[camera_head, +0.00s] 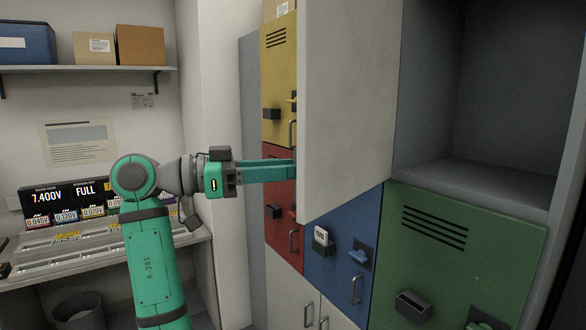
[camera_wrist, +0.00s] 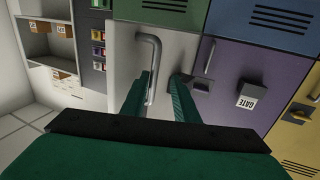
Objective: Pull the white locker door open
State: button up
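The white locker door (camera_head: 345,110) stands swung wide open in the head view, showing its plain inner face, with an empty grey compartment (camera_head: 480,95) to its right. My gripper (camera_head: 292,170) is at the door's left edge, on its outer side; the fingertips are hidden behind the door there. In the wrist view the door's outer face (camera_wrist: 125,50) lies ahead, with a grey bar handle (camera_wrist: 151,50). My gripper (camera_wrist: 162,77) is open there, with its fingers apart on either side of the handle. The handle is close to the left finger; I cannot tell whether they touch.
Yellow (camera_head: 275,65), red (camera_head: 284,235), blue (camera_head: 340,240) and green (camera_head: 465,260) lockers surround the open door. A workbench (camera_head: 65,255) and a bin (camera_head: 80,312) stand at the left, below a shelf (camera_head: 85,69) with boxes. A purple locker (camera_wrist: 240,65) shows in the wrist view.

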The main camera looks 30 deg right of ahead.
jog(key=v, duration=1)
jog(key=shift+w+a, duration=0.15)
jog(key=shift+a, duration=0.2)
